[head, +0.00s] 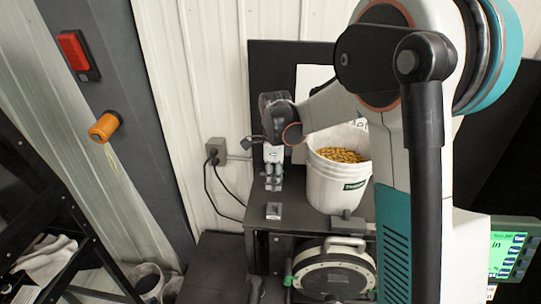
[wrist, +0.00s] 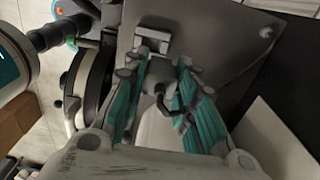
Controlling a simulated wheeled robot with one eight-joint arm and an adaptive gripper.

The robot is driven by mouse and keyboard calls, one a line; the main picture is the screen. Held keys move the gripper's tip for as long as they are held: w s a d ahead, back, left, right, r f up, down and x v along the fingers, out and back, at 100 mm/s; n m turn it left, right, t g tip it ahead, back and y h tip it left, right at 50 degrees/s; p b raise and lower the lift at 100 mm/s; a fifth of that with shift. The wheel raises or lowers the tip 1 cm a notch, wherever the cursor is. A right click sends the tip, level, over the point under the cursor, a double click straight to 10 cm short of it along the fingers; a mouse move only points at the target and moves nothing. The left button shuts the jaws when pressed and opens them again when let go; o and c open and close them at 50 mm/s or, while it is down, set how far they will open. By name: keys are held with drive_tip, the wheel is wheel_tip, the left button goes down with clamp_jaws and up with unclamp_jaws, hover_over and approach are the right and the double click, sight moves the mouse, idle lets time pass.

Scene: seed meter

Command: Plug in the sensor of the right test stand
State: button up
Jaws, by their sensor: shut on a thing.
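My gripper (head: 273,180) points down over the dark tabletop (head: 300,212), left of the white bucket. In the wrist view its teal-padded fingers (wrist: 160,85) are shut on a small grey plug (wrist: 160,73). A dark cable (wrist: 166,104) curls back from the plug between the fingers. A small grey socket block (head: 273,211) sits near the table's front edge, just in front of and below my gripper. The wrist view shows a grey block (wrist: 152,39) just beyond the plug; I cannot tell whether they touch. The fingers hide part of the plug.
A white bucket of yellow seed (head: 340,190) stands close right of my gripper. A round seed meter (head: 335,277) is mounted below the table's front. A wall outlet (head: 215,150) with hanging black cords is behind left. A green-screened display (head: 508,252) is at lower right.

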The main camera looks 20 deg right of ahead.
drive_tip(key=shift+s+a+f, duration=0.15)
drive_tip(key=shift+s+f, duration=0.3)
drive_tip(key=shift+s, duration=0.3)
drive_tip(key=shift+f+b, duration=1.05)
drive_tip(key=shift+f, duration=1.4)
drive_tip(key=shift+f+b, duration=1.05)
drive_tip(key=shift+f, duration=0.15)
drive_tip(key=shift+f+b, duration=0.5)
drive_tip(key=shift+b, duration=0.2)
drive_tip(key=o, duration=1)
drive_tip(key=shift+r, duration=0.1)
wheel_tip(320, 180, up, 12)
drive_tip(key=shift+f, duration=0.1)
